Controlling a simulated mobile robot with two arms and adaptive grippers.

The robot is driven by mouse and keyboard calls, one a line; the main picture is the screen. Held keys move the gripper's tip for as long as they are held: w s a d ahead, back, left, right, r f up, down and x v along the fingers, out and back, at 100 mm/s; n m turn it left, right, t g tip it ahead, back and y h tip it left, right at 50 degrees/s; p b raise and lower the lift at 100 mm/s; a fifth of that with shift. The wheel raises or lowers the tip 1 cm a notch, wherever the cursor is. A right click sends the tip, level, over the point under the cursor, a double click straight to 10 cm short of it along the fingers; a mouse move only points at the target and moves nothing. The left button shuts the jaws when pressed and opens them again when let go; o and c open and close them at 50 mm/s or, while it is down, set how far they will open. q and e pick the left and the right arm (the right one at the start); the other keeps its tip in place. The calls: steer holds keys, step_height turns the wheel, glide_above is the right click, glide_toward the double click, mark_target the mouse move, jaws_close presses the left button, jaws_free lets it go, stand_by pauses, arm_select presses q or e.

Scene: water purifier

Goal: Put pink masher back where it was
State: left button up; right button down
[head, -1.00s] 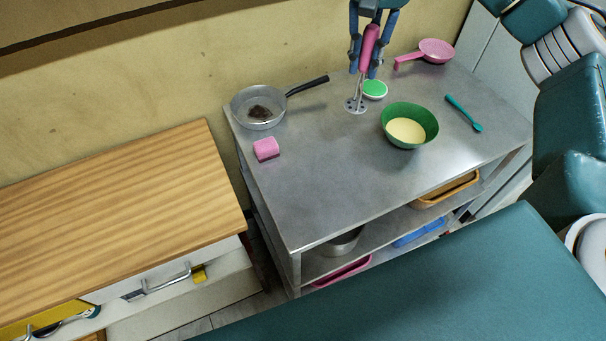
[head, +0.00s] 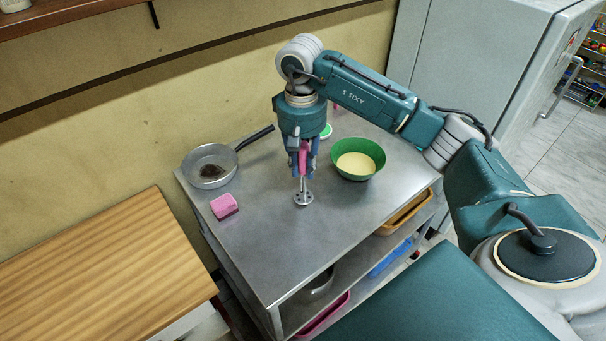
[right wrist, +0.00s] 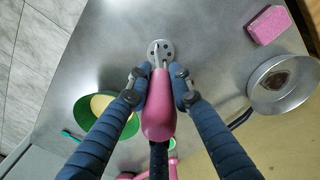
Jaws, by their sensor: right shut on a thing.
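The pink masher (head: 303,160) is upright in my right gripper (head: 303,168), with its round metal head (head: 303,198) low at the steel table, left of the green bowl. I cannot tell whether the head touches the table top. In the right wrist view, the two blue fingers of the right gripper (right wrist: 158,85) close on both sides of the pink handle (right wrist: 159,108), and the perforated metal head (right wrist: 160,50) shows beyond it. My left gripper is not in view.
The steel table (head: 260,245) holds a green bowl (head: 358,172) of pale yellow content, a pan (head: 208,168) with something dark in it, a pink sponge-like block (head: 224,206) and a green-topped round item (head: 326,131). The front middle of the table is clear. A wooden counter (head: 100,270) stands at left.

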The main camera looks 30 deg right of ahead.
step_height(320, 180, down, 4)
steer(key=shift+a+r+p, duration=0.1)
steer(key=shift+r+p, duration=0.05)
steer(key=shift+p, duration=0.35)
steer(key=shift+f, duration=0.3)
steer(key=c, duration=1.5)
jaws_free()
steer(key=shift+c, duration=0.2)
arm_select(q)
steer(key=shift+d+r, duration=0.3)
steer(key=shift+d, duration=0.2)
